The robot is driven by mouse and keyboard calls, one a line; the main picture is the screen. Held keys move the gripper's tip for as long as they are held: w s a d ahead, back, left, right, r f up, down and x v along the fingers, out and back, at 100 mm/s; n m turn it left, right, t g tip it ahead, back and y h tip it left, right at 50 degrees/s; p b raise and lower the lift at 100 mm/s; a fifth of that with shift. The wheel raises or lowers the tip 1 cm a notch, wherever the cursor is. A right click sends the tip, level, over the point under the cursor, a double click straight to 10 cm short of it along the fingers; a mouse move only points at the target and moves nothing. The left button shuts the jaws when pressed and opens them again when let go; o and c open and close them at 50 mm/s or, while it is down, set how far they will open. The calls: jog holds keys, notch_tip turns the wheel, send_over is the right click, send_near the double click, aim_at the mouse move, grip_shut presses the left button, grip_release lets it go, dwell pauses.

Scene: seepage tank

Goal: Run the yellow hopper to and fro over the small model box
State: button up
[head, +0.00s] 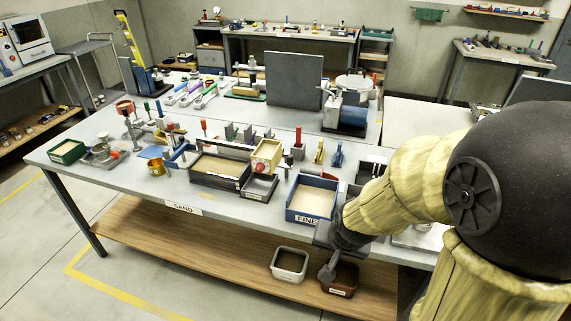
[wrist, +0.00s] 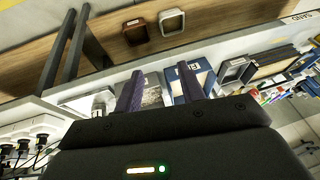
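The yellow hopper (head: 266,155), a small box with a reddish mark on its front, is on the table near the middle. It stands above the edge between a wide dark sand-filled box (head: 215,182) and a smaller dark box with a label (head: 258,191). I cannot tell which is the small model box, or what the hopper rests on. My gripper (wrist: 160,85) is open and empty in the wrist view, its two fingers apart. In the head view my gripper is at the table's front edge, right of the blue FINE box (head: 312,217), well apart from the hopper.
The blue FINE box holds pale sand and shows in the wrist view too (wrist: 173,85). A white bin (head: 290,276) and a brown bin (head: 345,291) stand on the lower shelf. Small tools crowd the table's left. A grey upright panel (head: 293,80) stands behind.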

aim_at(290, 160)
jog(key=w+a+f+m+t+b, duration=0.1)
jog(key=w+a+m+t+b, duration=0.2)
jog(key=w+m, duration=0.4)
jog(key=w+a+m+t+h+b, duration=0.1)
jog(key=w+a+m+t+b, duration=0.2)
jog(key=m, duration=1.2)
jog(key=w+a+f+m+t+h+b, duration=0.1)
jog(key=w+a+m+t+b, duration=0.2)
jog(key=w+m+t+b, duration=0.3)
jog(key=w+m+t, duration=0.1)
jog(key=w+m, duration=0.3)
jog(key=m, duration=0.1)
jog(key=shift+w+f+b, duration=0.3)
jog(key=shift+w+f, duration=0.05)
jog(key=w+p, duration=0.1)
jog(key=w, duration=0.4)
jog(key=w+d+p, duration=0.1)
jog(key=w, duration=1.1)
jog(key=shift+w+d+p, duration=0.2)
jog(key=shift+d+p, duration=0.05)
jog(key=shift+p, duration=0.15)
jog(key=shift+c, duration=0.5)
grip_shut()
